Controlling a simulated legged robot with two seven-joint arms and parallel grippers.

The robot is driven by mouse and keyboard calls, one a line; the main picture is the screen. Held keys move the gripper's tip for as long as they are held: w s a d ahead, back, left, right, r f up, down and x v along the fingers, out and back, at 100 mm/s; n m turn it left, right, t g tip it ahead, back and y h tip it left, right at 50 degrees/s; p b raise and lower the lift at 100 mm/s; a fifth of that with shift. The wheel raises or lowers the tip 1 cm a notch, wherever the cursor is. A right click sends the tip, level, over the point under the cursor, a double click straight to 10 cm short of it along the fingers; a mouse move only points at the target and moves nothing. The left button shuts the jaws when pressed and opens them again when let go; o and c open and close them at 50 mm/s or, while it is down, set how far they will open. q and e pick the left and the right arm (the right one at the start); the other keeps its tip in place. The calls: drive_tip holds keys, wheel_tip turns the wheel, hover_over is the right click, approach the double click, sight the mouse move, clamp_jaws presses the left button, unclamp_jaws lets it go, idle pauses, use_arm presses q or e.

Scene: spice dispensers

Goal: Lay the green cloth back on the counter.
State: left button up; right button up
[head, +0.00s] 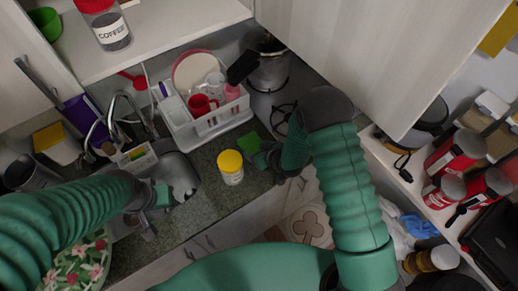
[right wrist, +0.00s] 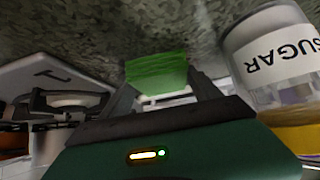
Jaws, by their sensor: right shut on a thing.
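My right gripper (head: 262,157) is shut on the cloth, close to the counter; I cannot tell whether the cloth touches the surface. The counter (head: 205,165) is dark speckled stone. My left gripper (head: 163,194) is over the sink area; its finger opening is not clear.
The sugar jar (head: 231,168) stands close beside the right gripper. A white dish rack (head: 212,128) with cups is behind. The stove burner (right wrist: 75,100) shows on the other side in the right wrist view. The sink (head: 180,175) is at left. Some bare counter lies around the jar.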

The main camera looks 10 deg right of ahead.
drive_tip(key=o, duration=1)
drive_tip(key=shift+s+a, duration=0.3)
drive_tip(key=shift+a, duration=0.45)
drive_tip(key=shift+o, duration=1.3)
drive_tip(key=shift+s+r, duration=0.1)
drive_tip(key=shift+r, duration=0.05)
drive_tip(key=shift+d, duration=1.2)
use_arm(q)
drive_tip(key=shift+s+a+f+b, duration=0.25)
drive_tip(key=shift+s+f+b, duration=0.1)
drive_tip(key=shift+f+b, duration=0.25)
use_arm(e)
drive_tip(key=s+d+r+m+g+h, duration=0.1)
drive_tip(key=s+d+r+m+g, duration=0.1)
drive_tip(key=s+r, duration=0.6)
drive_tip(key=s+d+r+m+g+h, duration=0.2)
drive_tip(key=s+d+r+g, duration=0.2)
drive_tip(key=s, duration=0.9)
wheel_tip(320, 180, up, 4)
drive_tip(key=shift+s+d+r, duration=0.15)
drive_tip(key=shift+d+r, duration=0.1)
drive_tip(key=shift+d, duration=1)
